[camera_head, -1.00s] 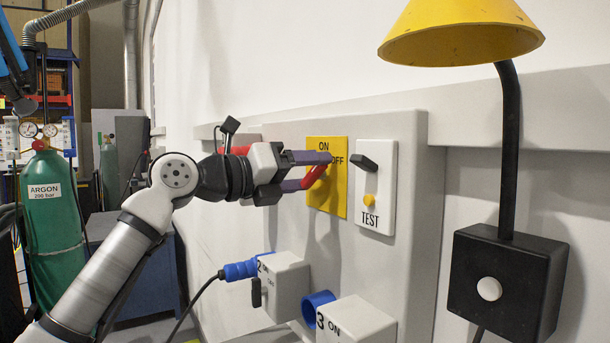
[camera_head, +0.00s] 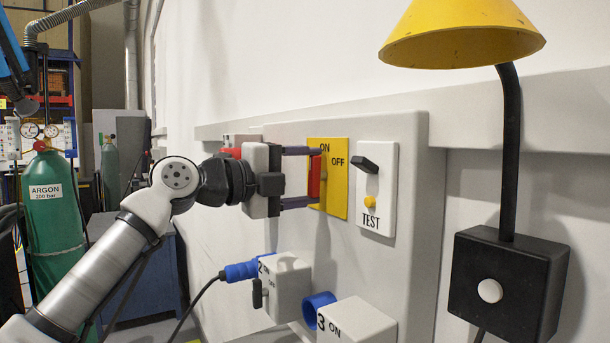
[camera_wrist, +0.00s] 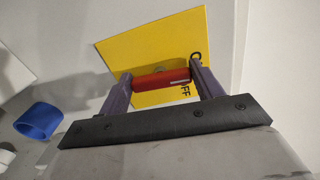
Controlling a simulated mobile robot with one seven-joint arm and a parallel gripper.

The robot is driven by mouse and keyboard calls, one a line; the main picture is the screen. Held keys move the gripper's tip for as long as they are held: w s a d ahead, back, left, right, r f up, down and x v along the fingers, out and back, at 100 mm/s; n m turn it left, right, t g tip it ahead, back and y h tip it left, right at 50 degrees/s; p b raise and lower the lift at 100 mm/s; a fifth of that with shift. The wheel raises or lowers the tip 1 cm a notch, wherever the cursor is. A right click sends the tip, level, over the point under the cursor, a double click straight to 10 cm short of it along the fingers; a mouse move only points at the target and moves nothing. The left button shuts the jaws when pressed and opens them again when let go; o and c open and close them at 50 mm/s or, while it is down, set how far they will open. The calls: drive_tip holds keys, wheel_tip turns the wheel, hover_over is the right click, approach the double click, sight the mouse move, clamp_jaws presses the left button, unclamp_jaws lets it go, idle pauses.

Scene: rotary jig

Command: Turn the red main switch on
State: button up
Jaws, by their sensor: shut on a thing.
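The red main switch handle (camera_head: 315,178) is mounted on the yellow plate (camera_head: 341,197) on the grey panel. The handle stands upright, in line with the ON label above it; the OFF label is to its right. My gripper (camera_head: 317,177) has one finger above and one below the handle, closed on its two ends. In the wrist view, the red handle (camera_wrist: 162,79), with a thin white mark, lies between the two purple fingers, with the yellow plate (camera_wrist: 150,45) behind it. Part of the ON label is hidden in the wrist view.
Right of the plate is a white TEST switch (camera_head: 376,210) with a black lever. Below are boxes 2 (camera_head: 287,285) and 3 (camera_head: 355,322) with blue sockets. A yellow lamp (camera_head: 460,35) and black button box (camera_head: 508,285) stand close on the right.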

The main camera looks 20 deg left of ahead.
drive_tip(key=shift+a+n, duration=0.1)
drive_tip(key=shift+n, duration=0.4)
drive_tip(key=o, duration=1)
drive_tip(key=b+v, duration=0.3)
drive_tip(key=v, duration=1)
drive_tip(key=shift+s+a, duration=0.2)
drive_tip(key=shift+s, duration=0.1)
